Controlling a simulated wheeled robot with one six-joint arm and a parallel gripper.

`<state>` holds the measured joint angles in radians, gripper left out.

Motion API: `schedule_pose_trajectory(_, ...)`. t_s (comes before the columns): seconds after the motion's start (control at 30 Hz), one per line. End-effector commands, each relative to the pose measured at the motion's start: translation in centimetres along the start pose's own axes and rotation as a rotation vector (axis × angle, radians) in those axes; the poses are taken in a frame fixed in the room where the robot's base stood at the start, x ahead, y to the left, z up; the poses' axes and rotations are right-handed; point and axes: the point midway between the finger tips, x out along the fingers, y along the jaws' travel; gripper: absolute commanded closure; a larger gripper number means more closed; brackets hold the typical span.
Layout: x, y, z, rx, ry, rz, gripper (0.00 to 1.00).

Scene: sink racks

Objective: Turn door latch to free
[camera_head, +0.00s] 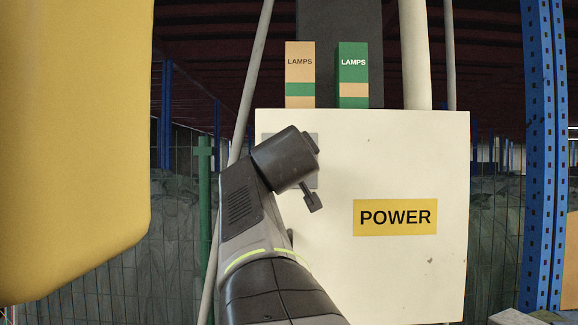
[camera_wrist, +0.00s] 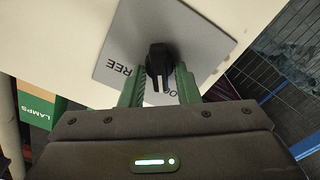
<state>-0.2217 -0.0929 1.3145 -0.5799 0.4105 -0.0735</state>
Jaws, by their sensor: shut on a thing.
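The black door latch (camera_wrist: 158,58) is a knob on a square grey plate (camera_wrist: 207,45) on the cream cabinet (camera_head: 400,150). My gripper (camera_wrist: 160,84) is shut on the latch, with one green finger on each side of it in the wrist view. On the plate, "REE" shows left of the latch, and part of another word shows below it, partly covered by the latch and a finger. In the head view, the plate (camera_head: 311,139) is mostly covered by my wrist, and the latch is hidden.
The cabinet carries a yellow POWER label (camera_head: 395,217). Two LAMPS boxes, one tan (camera_head: 300,72) and one green (camera_head: 352,72), stand on its top. A large yellow object (camera_head: 75,140) fills the left side. A blue rack post (camera_head: 541,150) stands at the right.

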Motion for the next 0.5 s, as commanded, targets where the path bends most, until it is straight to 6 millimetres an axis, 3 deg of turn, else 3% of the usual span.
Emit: schedule_pose_trajectory(0.5, 0.04, 0.01, 0.43, 0.481, 0.0, -0.001, 0.94)
